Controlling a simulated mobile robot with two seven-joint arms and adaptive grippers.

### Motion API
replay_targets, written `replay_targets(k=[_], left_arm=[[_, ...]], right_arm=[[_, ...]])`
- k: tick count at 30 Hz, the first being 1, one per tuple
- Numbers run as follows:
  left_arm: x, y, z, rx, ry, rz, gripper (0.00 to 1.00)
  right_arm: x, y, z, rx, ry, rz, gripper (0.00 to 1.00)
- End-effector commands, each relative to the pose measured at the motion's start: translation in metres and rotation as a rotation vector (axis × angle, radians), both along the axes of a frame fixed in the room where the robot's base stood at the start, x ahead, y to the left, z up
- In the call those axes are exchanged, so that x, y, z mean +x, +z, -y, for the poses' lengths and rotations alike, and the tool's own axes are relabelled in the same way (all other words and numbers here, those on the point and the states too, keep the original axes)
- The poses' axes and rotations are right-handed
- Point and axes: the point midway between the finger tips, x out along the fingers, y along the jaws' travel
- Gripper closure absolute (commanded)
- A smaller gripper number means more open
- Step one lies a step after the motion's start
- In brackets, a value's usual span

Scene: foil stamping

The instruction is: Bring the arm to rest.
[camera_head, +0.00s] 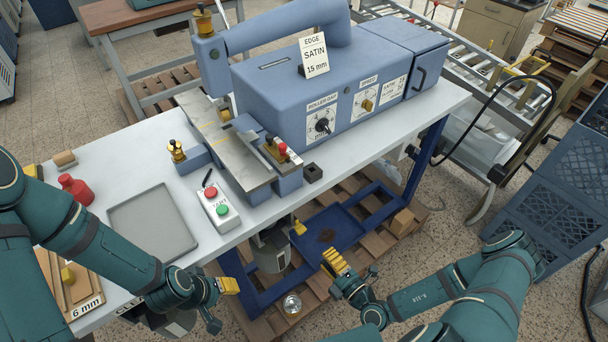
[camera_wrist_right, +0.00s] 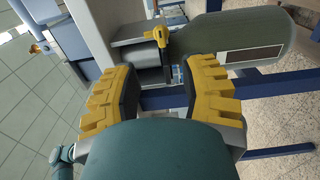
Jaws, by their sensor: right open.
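My right arm (camera_head: 490,290) comes in from the lower right. Its gripper (camera_head: 336,263) has yellow pads and hangs in the open in front of the bench, beside the blue lower frame. In the right wrist view the two yellow fingers (camera_wrist_right: 160,85) stand wide apart with nothing between them. A grey cylinder with a yellow valve (camera_wrist_right: 155,38) shows beyond the fingertips. My left arm (camera_head: 85,235) reaches in over the left part of the bench. Its gripper (camera_head: 228,286) is near the bench's front edge, seen side-on, so its opening is hidden.
The white bench (camera_head: 340,160) carries the blue foil-stamping machine (camera_head: 270,95), a start/stop button box (camera_head: 218,206), a grey tray (camera_head: 152,228) and a red bottle (camera_head: 76,189). A pallet (camera_head: 405,195) lies underneath. A roller conveyor (camera_head: 480,70) and blue crates (camera_head: 560,180) stand right.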

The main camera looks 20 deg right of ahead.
Motion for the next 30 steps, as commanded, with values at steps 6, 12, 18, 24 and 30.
replay_targets(k=[6,12,18,24,30], left_arm=[[0.0,-0.001,0.0,0.0,0.0,0.0,0.53],[-0.001,-0.005,0.0,0.0,-0.002,-0.002,0.53],[-0.002,-0.011,0.001,0.0,-0.004,-0.005,0.53],[-0.003,-0.017,0.001,-0.001,-0.006,-0.008,0.53],[-0.005,-0.024,0.001,-0.001,-0.009,-0.012,0.53]], right_arm=[[0.0,0.003,-0.007,-0.016,0.039,0.012,0.58],[-0.023,0.023,-0.072,-0.209,0.438,0.143,0.58],[-0.095,0.027,-0.131,-0.595,1.063,0.452,0.58],[-0.147,0.004,-0.121,-1.046,1.597,0.9,0.58],[-0.129,-0.012,-0.084,-1.562,1.956,1.516,0.58]])
